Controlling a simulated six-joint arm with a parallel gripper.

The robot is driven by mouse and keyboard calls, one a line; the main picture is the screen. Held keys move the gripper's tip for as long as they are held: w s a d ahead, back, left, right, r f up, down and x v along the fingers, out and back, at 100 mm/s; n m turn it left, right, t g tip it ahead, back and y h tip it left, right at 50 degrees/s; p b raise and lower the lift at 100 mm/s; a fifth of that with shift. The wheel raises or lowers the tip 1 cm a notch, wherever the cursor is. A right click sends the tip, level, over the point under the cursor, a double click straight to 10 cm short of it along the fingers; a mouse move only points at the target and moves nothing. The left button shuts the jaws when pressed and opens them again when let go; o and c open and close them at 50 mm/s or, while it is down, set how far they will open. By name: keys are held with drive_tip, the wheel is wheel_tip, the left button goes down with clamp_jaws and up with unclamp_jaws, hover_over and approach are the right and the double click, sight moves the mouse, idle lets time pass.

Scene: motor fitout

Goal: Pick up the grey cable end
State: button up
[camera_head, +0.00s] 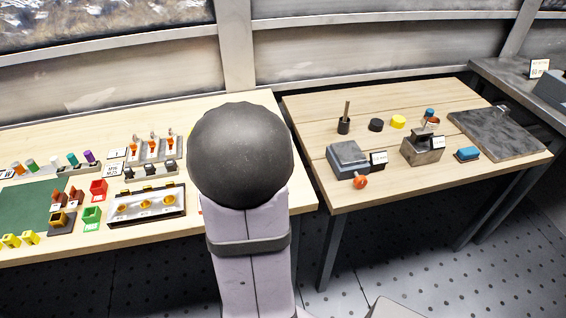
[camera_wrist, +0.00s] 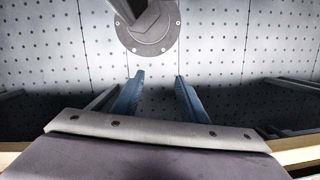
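I cannot single out a grey cable end for sure. Small coloured cylinders lie at the far left of the left table in the head view; a pale one (camera_head: 55,161) sits among them beside a teal one (camera_head: 72,159) and a purple one (camera_head: 89,156), too small to identify. My gripper (camera_wrist: 159,79) shows in the wrist view with its two blue fingers apart and nothing between them. It points over the perforated floor, away from the tabletops. In the head view my arm hides the gripper.
The right table holds a grey box (camera_head: 347,158), a metal block (camera_head: 422,149) and a dark plate (camera_head: 500,133). A gap separates the tables.

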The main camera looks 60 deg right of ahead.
drive_tip(key=d+r+m+t+p, duration=0.2)
drive_tip(key=d+r+m+p, duration=0.2)
drive_tip(key=d+r+p, duration=0.4)
drive_tip(key=w+d+r+n+t+h, duration=0.1)
drive_tip(key=w+d+n+h, duration=0.1)
drive_tip(key=d, duration=0.4)
drive_tip(key=w+d+r+n+t+h, duration=0.1)
drive_tip(key=w+d+r+n+h, duration=0.1)
drive_tip(key=d, duration=0.5)
drive_tip(key=shift+d+n+h, duration=0.25)
drive_tip(key=shift+n+h, duration=0.45)
drive_tip(key=shift+n, duration=0.3)
drive_tip(key=shift+w+b+x, duration=0.2)
drive_tip(key=shift+b+x, duration=0.15)
drive_tip(key=shift+x, duration=3.3)
clamp_jaws()
